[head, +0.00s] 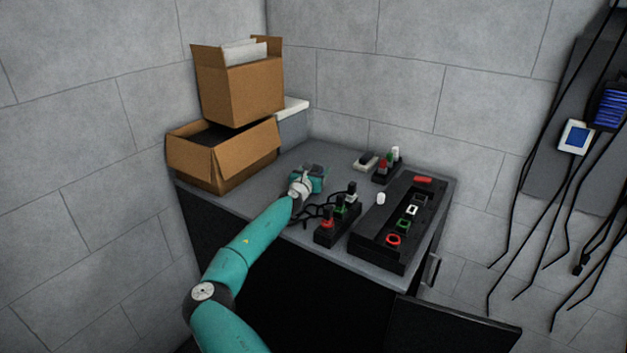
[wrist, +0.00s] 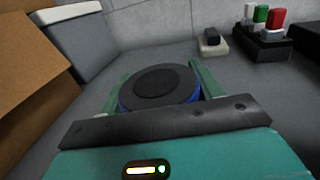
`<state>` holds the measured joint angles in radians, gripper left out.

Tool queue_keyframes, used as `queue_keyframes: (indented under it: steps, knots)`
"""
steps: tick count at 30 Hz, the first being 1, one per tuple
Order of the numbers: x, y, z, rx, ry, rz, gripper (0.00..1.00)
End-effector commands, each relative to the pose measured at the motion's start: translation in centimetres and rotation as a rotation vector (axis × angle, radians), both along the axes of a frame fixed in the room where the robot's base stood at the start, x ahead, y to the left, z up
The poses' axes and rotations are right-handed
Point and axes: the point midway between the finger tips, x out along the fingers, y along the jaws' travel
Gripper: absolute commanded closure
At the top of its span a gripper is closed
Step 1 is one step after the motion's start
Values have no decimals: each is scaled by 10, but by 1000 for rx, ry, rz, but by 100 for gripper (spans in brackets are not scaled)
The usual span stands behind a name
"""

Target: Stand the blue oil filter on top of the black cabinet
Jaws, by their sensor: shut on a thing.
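The blue oil filter (wrist: 155,84) shows in the wrist view with its dark round end facing up and a strip of blue side below. My gripper (head: 310,178) is shut on it, one green finger on each side. In the head view the gripper hides the filter. The black cabinet (head: 240,265) has a grey top (head: 335,157), and my gripper is over the middle of that top, behind the front edge. The filter looks upright; I cannot tell whether its base touches the top.
Two open cardboard boxes (head: 222,155) are stacked at the left. A black panel with coloured rings (head: 400,225) and a switch block (head: 338,225) with cables lie to the right of my gripper. Small switches (head: 383,168) stand behind. Bare top lies around the filter.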

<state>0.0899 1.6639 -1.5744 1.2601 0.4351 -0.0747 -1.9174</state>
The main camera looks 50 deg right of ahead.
Motion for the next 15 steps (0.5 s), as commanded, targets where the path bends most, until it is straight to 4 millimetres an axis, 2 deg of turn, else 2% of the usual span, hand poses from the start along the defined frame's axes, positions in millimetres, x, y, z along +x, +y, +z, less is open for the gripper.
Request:
queue_keyframes:
  steps: [8,15]
  knots:
    - [0,0,4,-1,-2,0,72]
    - [0,0,25,-2,-5,0,72]
